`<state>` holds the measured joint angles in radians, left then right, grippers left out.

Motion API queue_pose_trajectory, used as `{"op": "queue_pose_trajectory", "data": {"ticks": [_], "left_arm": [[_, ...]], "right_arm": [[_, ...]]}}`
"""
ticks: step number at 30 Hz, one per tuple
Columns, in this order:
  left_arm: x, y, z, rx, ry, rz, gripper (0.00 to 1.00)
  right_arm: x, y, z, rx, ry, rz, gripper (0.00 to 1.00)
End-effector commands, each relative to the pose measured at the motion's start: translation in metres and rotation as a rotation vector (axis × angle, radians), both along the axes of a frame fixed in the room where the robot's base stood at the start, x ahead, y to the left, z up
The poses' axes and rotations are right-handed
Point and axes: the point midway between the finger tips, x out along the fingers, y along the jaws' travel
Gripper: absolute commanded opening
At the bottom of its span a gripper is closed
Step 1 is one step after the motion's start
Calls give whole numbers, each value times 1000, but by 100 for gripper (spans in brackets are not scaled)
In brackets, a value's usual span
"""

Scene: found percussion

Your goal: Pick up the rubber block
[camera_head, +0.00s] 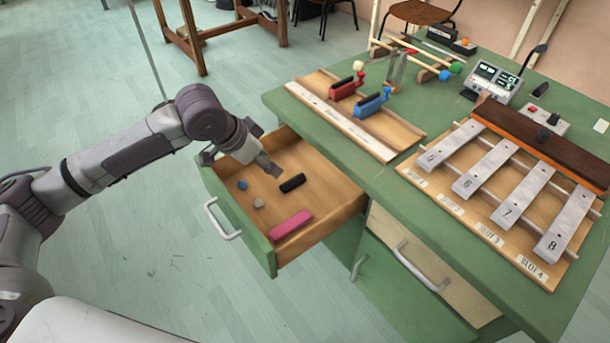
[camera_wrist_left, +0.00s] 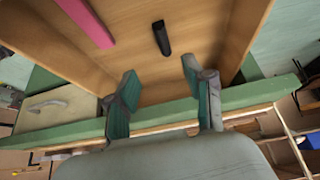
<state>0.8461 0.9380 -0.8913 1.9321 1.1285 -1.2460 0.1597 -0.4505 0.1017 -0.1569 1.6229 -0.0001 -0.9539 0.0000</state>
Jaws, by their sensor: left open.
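An open green drawer (camera_head: 240,225) with a wooden inside holds a short black block (camera_head: 292,183) and a longer pink block (camera_head: 291,224). The pictures do not label either as rubber. In the left wrist view the black block (camera_wrist_left: 161,38) lies just beyond and between my fingers, and the pink block (camera_wrist_left: 86,22) lies to its left. My left gripper (camera_head: 268,168) is over the drawer, beside the black block and apart from it. Its fingers (camera_wrist_left: 160,80) are open and empty. My right gripper does not show.
The green bench (camera_head: 340,190) edge borders the drawer. On the bench are numbered metal bars (camera_head: 483,168), red (camera_head: 346,88) and blue (camera_head: 371,104) clamps, and a meter (camera_head: 491,80).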

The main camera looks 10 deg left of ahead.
Motion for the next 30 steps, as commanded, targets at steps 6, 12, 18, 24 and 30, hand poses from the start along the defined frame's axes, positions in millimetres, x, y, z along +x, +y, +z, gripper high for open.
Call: {"op": "queue_pose_trajectory", "data": {"ticks": [6,12,18,24,30], "left_arm": [[16,-13,-39,-1,3,-1,52],[28,-22,-65,0,2,0,52],[34,-25,-74,0,0,-1,52],[48,-30,-96,1,1,0,52],[56,-36,-113,0,0,-1,52]], "right_arm": [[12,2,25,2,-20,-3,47],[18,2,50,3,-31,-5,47],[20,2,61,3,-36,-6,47],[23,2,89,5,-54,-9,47],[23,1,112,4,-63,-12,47]]}}
